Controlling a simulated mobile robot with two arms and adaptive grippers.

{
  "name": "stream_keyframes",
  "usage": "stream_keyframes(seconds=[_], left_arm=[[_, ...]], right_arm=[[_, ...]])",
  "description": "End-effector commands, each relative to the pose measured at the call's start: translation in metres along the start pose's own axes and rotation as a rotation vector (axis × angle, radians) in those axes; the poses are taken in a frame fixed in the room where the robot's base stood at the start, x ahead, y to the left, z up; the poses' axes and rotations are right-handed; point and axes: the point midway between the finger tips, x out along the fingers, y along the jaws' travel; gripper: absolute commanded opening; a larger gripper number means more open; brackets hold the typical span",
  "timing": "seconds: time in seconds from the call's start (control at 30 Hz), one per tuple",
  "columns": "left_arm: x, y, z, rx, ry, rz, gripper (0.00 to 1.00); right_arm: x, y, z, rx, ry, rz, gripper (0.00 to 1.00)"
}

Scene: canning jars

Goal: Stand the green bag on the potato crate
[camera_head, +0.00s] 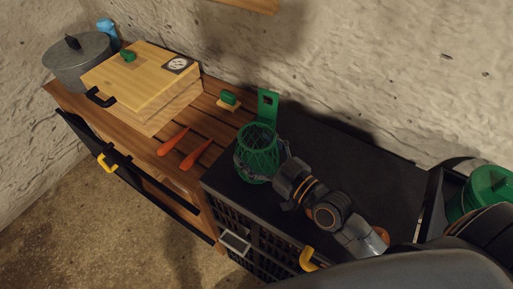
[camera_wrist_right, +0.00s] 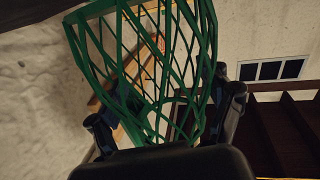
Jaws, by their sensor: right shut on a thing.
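The green bag (camera_head: 257,167) is an open mesh, upright above the left end of a black crate. A flat green panel with a slot (camera_head: 268,104) rises behind it; I cannot tell whether it is part of the bag. My right gripper (camera_head: 260,157) is shut around the bag, and the bag's mesh (camera_wrist_right: 150,55) fills the space between the fingers in the right wrist view. The black crate, seemingly the potato crate, has a flat dark top (camera_head: 350,175) and a lattice front. I cannot tell whether the bag's bottom touches it. My left gripper is not in view.
Left of the crate is a slatted wooden bench (camera_head: 213,112) with two orange carrots (camera_head: 196,155), a small green-topped piece (camera_head: 229,99), a wooden box (camera_head: 140,75) and a grey pot (camera_head: 80,62). A green lidded container (camera_head: 490,188) stands at right.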

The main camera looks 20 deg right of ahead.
Motion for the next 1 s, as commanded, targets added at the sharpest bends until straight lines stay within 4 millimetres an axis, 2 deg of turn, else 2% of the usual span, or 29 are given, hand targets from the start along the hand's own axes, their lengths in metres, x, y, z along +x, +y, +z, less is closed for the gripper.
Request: stream_keyframes(seconds=[0.03, 0.27, 0.3, 0.4, 0.77, 0.87, 1.0], left_arm=[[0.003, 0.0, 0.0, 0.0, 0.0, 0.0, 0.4], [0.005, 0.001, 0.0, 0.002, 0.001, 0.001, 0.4], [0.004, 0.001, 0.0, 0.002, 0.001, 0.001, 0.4], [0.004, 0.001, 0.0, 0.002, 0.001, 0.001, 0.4], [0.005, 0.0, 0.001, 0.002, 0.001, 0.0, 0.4], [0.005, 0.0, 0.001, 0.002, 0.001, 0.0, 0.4], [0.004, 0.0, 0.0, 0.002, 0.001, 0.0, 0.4]], right_arm=[[-0.002, -0.005, 0.02, 0.012, -0.041, -0.011, 0.47], [-0.002, -0.005, 0.023, 0.012, -0.04, -0.011, 0.47], [-0.002, -0.005, 0.023, 0.013, -0.04, -0.01, 0.84], [-0.002, -0.005, 0.023, 0.013, -0.04, -0.01, 1.0], [-0.002, -0.005, 0.022, 0.013, -0.04, -0.01, 1.0], [-0.002, -0.005, 0.016, 0.014, -0.036, -0.01, 1.0], [-0.003, -0.004, -0.008, 0.013, -0.026, -0.006, 1.0]])
